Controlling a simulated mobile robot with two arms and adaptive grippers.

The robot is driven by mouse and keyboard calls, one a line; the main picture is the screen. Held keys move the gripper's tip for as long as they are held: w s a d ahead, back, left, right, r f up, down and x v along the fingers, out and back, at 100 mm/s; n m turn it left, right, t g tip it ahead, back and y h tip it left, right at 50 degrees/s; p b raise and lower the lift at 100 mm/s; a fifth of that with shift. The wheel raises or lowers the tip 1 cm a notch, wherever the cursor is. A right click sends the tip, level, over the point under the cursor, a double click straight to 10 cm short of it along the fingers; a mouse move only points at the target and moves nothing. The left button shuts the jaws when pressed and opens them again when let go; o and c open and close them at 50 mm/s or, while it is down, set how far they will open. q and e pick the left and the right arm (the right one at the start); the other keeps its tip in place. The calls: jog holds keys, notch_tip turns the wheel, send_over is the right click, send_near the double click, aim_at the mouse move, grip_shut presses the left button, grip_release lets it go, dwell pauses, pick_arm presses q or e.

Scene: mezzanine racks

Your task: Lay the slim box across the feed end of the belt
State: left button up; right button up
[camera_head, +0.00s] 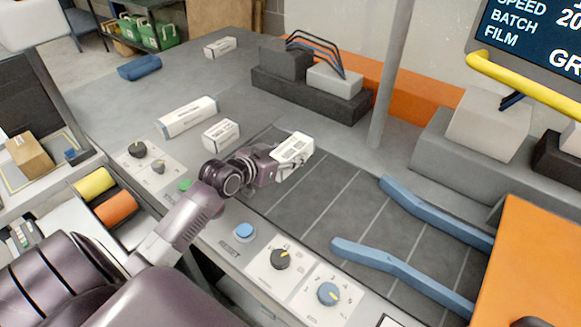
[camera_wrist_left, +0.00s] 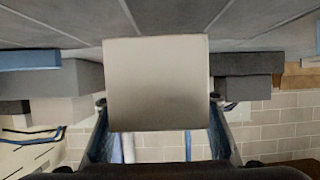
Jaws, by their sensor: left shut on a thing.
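My left gripper (camera_head: 286,160) is shut on a white labelled box (camera_head: 293,147) over the feed end of the belt. In the left wrist view the box (camera_wrist_left: 156,82) shows a plain pale face between the two fingers. The belt (camera_head: 345,195) is dark grey with light cross lines, and its visible stretch is empty. A long slim white box (camera_head: 187,117) and a shorter white box (camera_head: 221,134) lie on the grey table left of the belt. I cannot tell whether the held box touches the belt. My right gripper is not in view.
Two blue guide rails (camera_head: 405,275) flank the belt before an orange housing (camera_head: 535,255). A control panel with knobs (camera_head: 280,259) and a blue button (camera_head: 244,231) runs along the front edge. A grey post (camera_head: 391,75) stands behind the belt. A blue tray (camera_head: 139,68) sits farther back.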

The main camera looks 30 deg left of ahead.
aim_at(290, 176)
pick_arm(q)
jog(key=shift+f, duration=2.75)
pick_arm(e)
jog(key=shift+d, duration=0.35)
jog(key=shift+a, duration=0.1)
pick_arm(q)
jog(key=shift+f, duration=0.15)
jog(key=o, duration=1.4)
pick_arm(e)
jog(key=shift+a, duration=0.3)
